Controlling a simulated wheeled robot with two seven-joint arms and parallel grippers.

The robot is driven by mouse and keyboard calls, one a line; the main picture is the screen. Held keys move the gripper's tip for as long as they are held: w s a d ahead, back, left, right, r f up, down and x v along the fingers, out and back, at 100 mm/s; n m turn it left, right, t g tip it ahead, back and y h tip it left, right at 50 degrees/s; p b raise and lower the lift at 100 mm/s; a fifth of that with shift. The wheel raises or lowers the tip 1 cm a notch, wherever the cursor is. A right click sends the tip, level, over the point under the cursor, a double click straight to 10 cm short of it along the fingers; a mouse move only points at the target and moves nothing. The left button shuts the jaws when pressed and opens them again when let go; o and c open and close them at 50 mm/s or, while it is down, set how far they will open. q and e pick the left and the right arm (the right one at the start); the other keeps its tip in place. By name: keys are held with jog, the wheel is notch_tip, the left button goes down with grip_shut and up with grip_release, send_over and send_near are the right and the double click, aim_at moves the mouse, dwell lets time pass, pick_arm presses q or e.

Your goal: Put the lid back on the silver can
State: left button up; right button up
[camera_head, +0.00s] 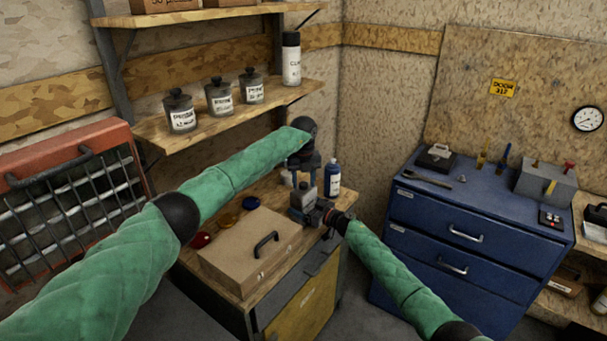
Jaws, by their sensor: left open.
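My left arm reaches across to the workbench, and its gripper (303,194) points down, open, over the right part of the bench top. My right gripper (318,214) comes in from the lower right and meets the same spot, close to or touching the left one. Its fingers are too small and overlapped to read. I cannot clearly make out the silver can or its lid; small grey shapes between the grippers are mixed with the gripper bodies.
A cardboard-coloured box (250,250) with a black handle sits at the bench front. A blue bottle (332,178) stands behind the grippers. A shelf (205,128) with lidded jars hangs above; a blue cabinet (455,215) is at right.

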pick_arm(q)
jog(key=shift+f, duration=0.1)
grip_shut()
jog(key=m, duration=0.4)
jog(key=shift+a, duration=0.1)
jog(key=m, duration=0.3)
jog(key=shift+m, duration=0.3)
jog(key=shift+o, duration=0.3)
grip_release()
